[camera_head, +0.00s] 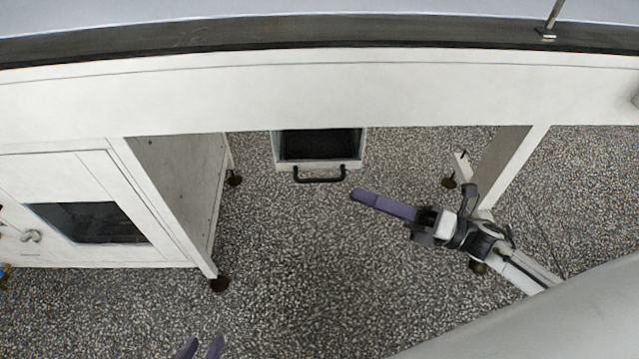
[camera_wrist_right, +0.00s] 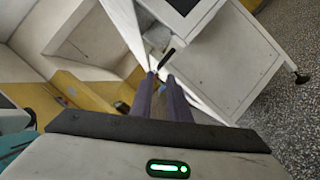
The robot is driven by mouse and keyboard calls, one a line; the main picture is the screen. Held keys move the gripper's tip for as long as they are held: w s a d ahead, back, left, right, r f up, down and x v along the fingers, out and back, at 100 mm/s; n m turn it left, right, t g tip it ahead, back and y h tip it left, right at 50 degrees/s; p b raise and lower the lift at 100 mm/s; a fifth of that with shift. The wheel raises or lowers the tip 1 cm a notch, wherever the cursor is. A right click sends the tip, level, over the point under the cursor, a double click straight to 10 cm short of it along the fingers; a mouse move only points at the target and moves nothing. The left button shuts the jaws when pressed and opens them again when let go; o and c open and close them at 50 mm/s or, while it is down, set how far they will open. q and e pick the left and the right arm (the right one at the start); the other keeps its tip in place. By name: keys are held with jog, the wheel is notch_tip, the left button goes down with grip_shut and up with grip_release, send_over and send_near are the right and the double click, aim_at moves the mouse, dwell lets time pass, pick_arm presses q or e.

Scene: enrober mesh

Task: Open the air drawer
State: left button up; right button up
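The air drawer (camera_head: 279,155) is a white box with a dark top or inside, showing below the machine's front beam in the head view. A black bar handle (camera_head: 320,179) is on its front. My right gripper (camera_head: 357,194) comes in from the right, its purple fingers pointing at the handle's right end, a little apart from it. In the right wrist view its two fingers (camera_wrist_right: 160,78) have a gap with nothing held; a dark bar (camera_wrist_right: 167,58) shows just beyond the tips. My left gripper (camera_head: 201,346) shows only two spread fingertips at the bottom edge.
A white cabinet (camera_head: 165,215) with a dark window stands at the left. A white leg (camera_head: 515,165) of the machine stands at the right, behind my right arm. The long white beam (camera_head: 320,90) runs overhead. The speckled floor (camera_head: 300,260) before the drawer is clear.

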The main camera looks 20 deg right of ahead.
aim_at(320, 179)
jog(key=x, duration=0.9)
jog(key=shift+w+a+r, duration=0.1)
jog(key=shift+w+a, duration=0.1)
jog(key=shift+a, duration=0.1)
grip_shut()
dwell(1.0)
